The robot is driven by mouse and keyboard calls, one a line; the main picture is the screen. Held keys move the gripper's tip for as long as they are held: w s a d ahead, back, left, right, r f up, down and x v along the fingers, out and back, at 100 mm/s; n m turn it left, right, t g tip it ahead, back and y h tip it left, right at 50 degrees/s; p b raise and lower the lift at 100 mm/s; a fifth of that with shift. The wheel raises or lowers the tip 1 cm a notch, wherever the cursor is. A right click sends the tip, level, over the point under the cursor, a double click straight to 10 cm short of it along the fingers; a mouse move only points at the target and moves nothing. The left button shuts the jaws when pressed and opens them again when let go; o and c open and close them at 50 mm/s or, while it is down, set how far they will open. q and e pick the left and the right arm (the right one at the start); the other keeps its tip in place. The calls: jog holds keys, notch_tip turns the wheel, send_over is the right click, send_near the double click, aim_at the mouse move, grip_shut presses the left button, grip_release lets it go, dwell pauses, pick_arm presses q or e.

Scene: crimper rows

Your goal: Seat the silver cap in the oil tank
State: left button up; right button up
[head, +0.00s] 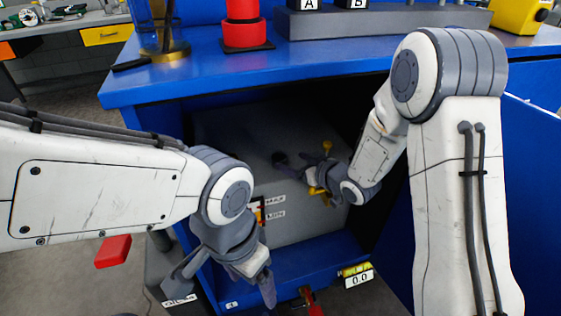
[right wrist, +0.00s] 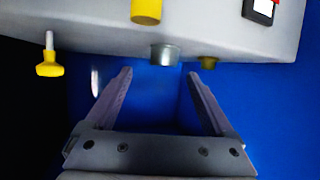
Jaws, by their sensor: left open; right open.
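The oil tank is a grey block (head: 300,222) inside the open blue cabinet, with MAX and MIN labels on its face. In the right wrist view its grey body (right wrist: 110,25) fills the top. A short silver cylinder, the silver cap (right wrist: 164,54), shows at the tank's lower edge there, beyond and between my right fingertips. I cannot tell how it sits on the tank. My right gripper (right wrist: 160,78) is open and empty, its fingers apart from the cap; in the head view it is inside the cabinet by the tank. My left gripper (head: 224,282) is open and empty before the cabinet.
A yellow knob (right wrist: 49,64), a yellow cylinder (right wrist: 146,10) and a small brass-coloured part (right wrist: 208,63) are on the tank near the cap. The blue worktop (head: 200,77) lies above the opening, carrying a red cylinder (head: 243,30). A blue door (head: 532,190) stands at right.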

aim_at(281, 158)
jog(key=x, duration=0.3)
jog(key=b+x, duration=0.1)
jog(key=x, duration=0.2)
jog(key=shift+w+a+f, duration=0.1)
jog(key=shift+a, duration=0.4)
jog(key=shift+c, duration=0.3)
jog(key=shift+d, duration=0.1)
jog(key=c, duration=1.3)
